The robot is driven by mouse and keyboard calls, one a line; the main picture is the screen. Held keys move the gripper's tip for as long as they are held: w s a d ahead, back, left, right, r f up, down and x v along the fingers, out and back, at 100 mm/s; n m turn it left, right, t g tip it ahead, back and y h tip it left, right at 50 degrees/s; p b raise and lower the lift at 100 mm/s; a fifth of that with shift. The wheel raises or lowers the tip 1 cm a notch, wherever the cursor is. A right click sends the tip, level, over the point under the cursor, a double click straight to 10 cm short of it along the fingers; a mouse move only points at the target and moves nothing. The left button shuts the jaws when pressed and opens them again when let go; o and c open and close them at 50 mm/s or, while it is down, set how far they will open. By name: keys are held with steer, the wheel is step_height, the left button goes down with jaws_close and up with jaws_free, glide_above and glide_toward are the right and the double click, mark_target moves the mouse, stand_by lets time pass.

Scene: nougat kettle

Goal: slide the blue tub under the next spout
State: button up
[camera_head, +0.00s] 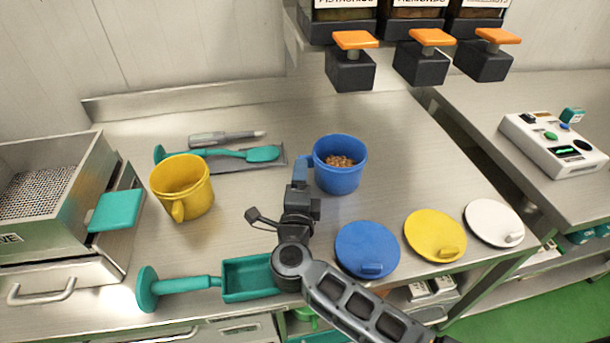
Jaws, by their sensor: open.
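The blue tub (340,176) stands upright on the steel counter, with brown pieces (340,161) inside. Its blue handle (304,167) sticks out to the left. Three dispenser spouts hang above the back of the counter: a left one (351,71), a middle one (421,64) and a right one (483,61), each with an orange lever on top. The tub stands in front of the left spout in the picture; I cannot tell whether it is directly under it. My gripper (300,184) is open at the tub's handle. The fingertips are partly hidden, and I cannot tell whether they touch it.
A yellow tub (182,188) stands to the left. Blue (367,247), yellow (434,234) and white (494,222) lids lie along the front edge. A teal scoop (248,279) lies front left. The counter right of the blue tub is clear. A white control box (553,144) sits far right.

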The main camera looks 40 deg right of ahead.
steer(key=shift+p+x, duration=0.3)
steer(key=shift+x, duration=3.55)
steer(key=shift+c, duration=0.2)
jaws_close()
steer(key=shift+o, duration=0.7)
jaws_free()
steer(key=shift+b+v, duration=0.3)
steer(key=shift+v, duration=3.6)
